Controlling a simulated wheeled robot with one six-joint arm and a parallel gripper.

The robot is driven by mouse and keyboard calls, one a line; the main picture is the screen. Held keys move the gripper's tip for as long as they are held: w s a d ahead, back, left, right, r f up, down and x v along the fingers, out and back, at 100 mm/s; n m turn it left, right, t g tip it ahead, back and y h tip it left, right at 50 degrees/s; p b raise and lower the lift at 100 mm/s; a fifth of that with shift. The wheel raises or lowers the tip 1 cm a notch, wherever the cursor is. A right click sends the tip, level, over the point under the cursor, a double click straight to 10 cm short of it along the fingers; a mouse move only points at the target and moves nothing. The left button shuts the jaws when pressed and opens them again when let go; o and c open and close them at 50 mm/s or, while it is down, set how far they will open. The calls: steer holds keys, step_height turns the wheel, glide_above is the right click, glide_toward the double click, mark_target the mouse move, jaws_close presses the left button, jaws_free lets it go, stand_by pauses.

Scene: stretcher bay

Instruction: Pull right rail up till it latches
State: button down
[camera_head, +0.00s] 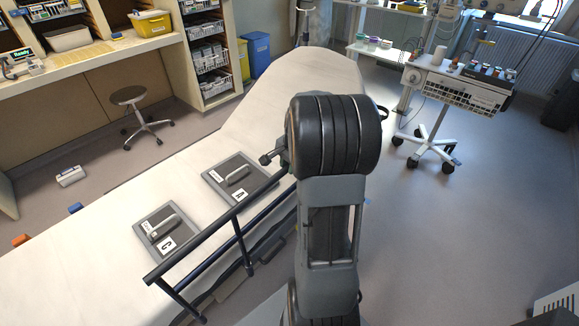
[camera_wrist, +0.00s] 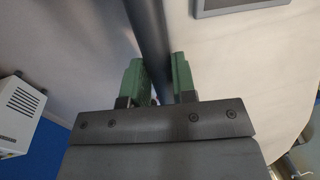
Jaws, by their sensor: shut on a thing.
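The right rail (camera_head: 215,229) is a dark blue bar along the near side of the stretcher (camera_head: 75,248), on posts that slope down to its edge. Its top bar stands above the mattress edge in the head view. My gripper (camera_head: 281,157) is at the rail's far end, largely hidden behind my arm. In the wrist view my gripper (camera_wrist: 159,80) has its green fingers on either side of the dark rail bar (camera_wrist: 150,30) and is shut on it. The latch is hidden, so I cannot tell whether it is engaged.
Two grey plates with handles, marked A (camera_head: 240,178) and C (camera_head: 163,232), lie on the mattress. A wheeled equipment cart (camera_head: 455,88) stands at back right. A stool (camera_head: 130,97) stands by the left counter.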

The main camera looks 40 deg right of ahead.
steer(key=shift+w+r, duration=0.1)
steer(key=shift+r, duration=0.1)
steer(key=c, duration=0.9)
jaws_free()
steer(key=shift+c, duration=0.2)
step_height(320, 180, up, 13)
steer(key=s, duration=0.2)
steer(key=shift+s+d+r, duration=0.2)
steer(key=shift+s+d, duration=0.05)
steer(key=shift+s, duration=0.15)
